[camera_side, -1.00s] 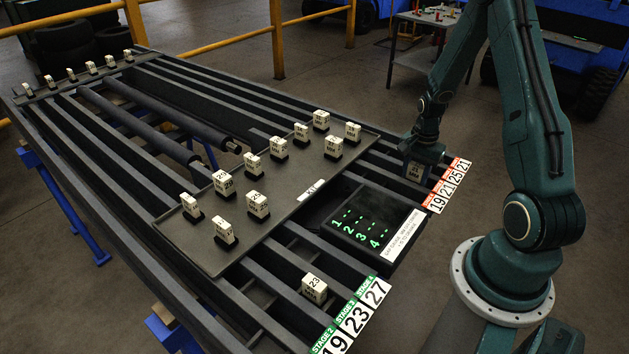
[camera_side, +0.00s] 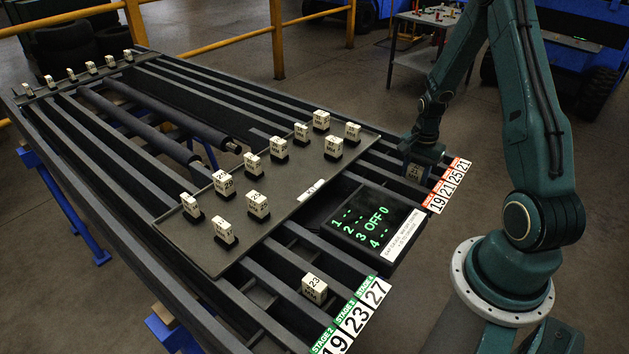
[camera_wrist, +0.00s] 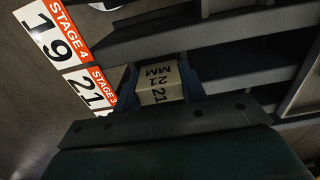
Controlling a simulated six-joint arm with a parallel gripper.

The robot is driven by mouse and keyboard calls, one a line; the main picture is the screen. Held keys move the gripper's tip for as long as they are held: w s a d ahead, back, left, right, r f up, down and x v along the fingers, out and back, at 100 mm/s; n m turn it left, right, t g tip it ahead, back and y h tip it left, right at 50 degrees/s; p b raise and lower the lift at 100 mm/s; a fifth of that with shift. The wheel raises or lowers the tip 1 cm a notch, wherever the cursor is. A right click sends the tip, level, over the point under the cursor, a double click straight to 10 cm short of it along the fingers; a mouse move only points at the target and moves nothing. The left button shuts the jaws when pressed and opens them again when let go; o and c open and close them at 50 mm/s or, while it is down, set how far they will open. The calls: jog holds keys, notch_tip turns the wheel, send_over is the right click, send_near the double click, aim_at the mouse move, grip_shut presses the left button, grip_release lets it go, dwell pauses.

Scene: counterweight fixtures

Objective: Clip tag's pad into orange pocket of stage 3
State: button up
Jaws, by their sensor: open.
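A cream block marked 21 MM (camera_wrist: 160,88) stands upright in the orange-labelled rails at the right, near the stage 3 label (camera_wrist: 88,92). The block's base and the pocket are hidden. The orange labels (camera_side: 449,186) read 19, 21, 25, 21. The display (camera_side: 368,222) reads OFF 0 on line 3 and dashes on the other lines.
A dark tray (camera_side: 285,185) with several marked blocks on dark bases lies across the rails. A block marked 23 (camera_side: 315,288) stands in the rails behind the green stage labels (camera_side: 353,315). More small blocks line the far left end.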

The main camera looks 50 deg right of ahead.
jog(key=shift+o, duration=0.8)
jog(key=shift+r, duration=0.15)
notch_tip(320, 180, up, 14)
jog(key=shift+f, duration=0.25)
jog(key=shift+a, duration=0.1)
jog(key=a+r+n+t+h, duration=0.1)
jog(key=a+r+n+t, duration=0.1)
jog(key=a+r+n, duration=0.9)
jog(key=s+a+r+n+t, duration=0.1)
jog(key=s+a+r+n, duration=0.1)
jog(key=a, duration=0.3)
jog(key=s+a+r+n+t, duration=0.1)
jog(key=s+a+r+n, duration=0.1)
jog(key=s+a, duration=0.2)
jog(key=s+a+r+n+t+y, duration=0.1)
jog(key=s+a+r+n, duration=0.1)
jog(key=a, duration=0.5)
jog(key=shift+s+n+t, duration=0.3)
jog(key=shift+s+n, duration=0.2)
jog(key=shift+s, duration=0.35)
